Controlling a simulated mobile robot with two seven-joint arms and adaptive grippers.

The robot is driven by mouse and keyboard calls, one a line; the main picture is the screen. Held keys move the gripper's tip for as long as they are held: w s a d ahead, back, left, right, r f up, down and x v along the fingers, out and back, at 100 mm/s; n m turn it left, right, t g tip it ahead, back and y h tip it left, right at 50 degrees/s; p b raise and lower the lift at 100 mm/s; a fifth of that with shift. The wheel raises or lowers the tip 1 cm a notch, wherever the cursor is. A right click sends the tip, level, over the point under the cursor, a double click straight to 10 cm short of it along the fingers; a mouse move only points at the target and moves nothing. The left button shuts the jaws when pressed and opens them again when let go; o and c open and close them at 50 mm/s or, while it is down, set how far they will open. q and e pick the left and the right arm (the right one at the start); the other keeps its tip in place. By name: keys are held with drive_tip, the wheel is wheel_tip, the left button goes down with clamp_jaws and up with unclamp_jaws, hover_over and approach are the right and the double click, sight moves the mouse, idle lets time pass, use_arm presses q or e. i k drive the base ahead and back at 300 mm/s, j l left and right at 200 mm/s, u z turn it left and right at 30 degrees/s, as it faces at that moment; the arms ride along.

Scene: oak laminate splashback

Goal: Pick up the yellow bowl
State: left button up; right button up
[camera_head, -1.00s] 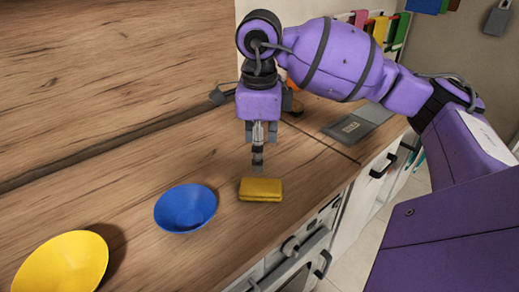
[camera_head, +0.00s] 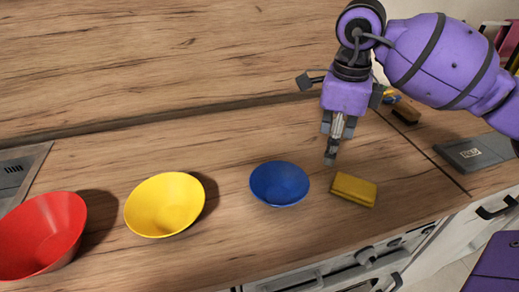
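The yellow bowl (camera_head: 165,205) stands upright on the wooden worktop, left of the middle of the view. It looks empty, and nothing touches it. My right gripper (camera_head: 332,156) hangs over the worktop well to the right of the yellow bowl, with its fingers pointing down near the blue bowl and the yellow sponge. The fingers are seen nearly edge-on, so I cannot tell whether they are open or shut. I see nothing held in them. My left gripper is not in view.
A red bowl (camera_head: 40,235) stands left of the yellow bowl, a blue bowl (camera_head: 279,184) right of it. A yellow sponge (camera_head: 353,190) lies right of the blue bowl. A grey flat item (camera_head: 476,154) lies at far right. The wooden splashback (camera_head: 180,60) rises behind.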

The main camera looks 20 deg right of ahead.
sight(164, 204)
drive_tip(key=u, duration=1.05)
drive_tip(key=k+j, duration=0.4)
